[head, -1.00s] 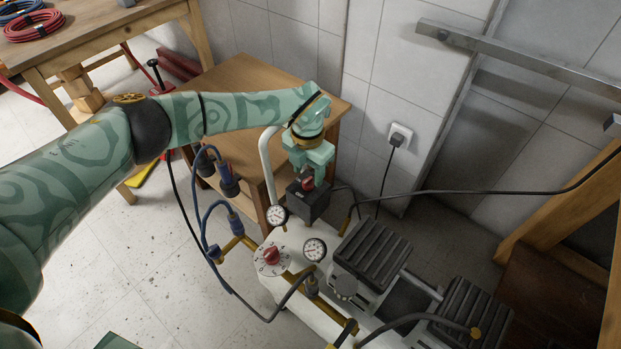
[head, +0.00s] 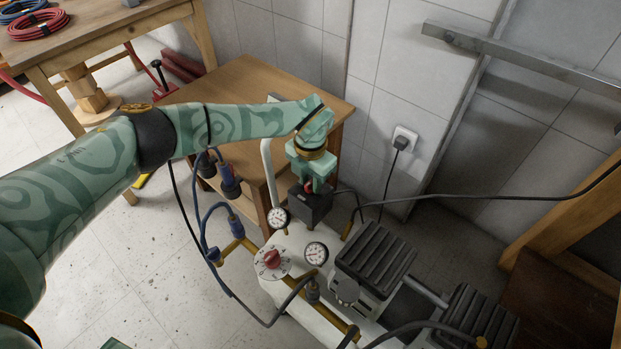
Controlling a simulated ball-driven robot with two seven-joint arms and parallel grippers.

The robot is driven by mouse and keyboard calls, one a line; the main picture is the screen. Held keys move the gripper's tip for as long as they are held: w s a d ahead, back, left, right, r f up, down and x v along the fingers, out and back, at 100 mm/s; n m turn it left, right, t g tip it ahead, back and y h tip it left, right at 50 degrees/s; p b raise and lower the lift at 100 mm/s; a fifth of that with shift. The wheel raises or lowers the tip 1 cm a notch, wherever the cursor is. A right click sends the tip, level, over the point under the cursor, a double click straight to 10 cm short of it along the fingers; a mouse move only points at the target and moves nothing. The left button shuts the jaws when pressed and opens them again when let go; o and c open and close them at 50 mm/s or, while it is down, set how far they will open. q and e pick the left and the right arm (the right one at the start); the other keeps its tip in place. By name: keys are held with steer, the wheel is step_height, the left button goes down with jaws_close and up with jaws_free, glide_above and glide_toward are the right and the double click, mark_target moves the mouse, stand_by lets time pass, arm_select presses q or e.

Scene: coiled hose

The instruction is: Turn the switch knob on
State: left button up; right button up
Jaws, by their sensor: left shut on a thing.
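The switch is a small black box (head: 312,207) on the white tank of the compressor, in the middle of the head view. Its red knob (head: 308,188) is mostly covered by my fingers. My left gripper (head: 314,184) reaches down from above and is shut on this knob. The knob's exact angle is hidden. My right gripper is not in view.
The compressor carries two white gauges (head: 316,253), a red-knobbed dial (head: 271,259) and black ribbed parts (head: 375,258). Blue hoses (head: 205,215) hang at its left. A wooden table (head: 240,85) stands behind. A black cable runs to the wall socket (head: 404,138).

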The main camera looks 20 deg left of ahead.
arm_select(q)
steer(key=shift+m+p, duration=0.3)
steer(key=shift+m, duration=3.4)
steer(key=m, duration=1)
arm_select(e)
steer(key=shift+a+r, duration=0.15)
arm_select(q)
steer(key=shift+m, duration=0.3)
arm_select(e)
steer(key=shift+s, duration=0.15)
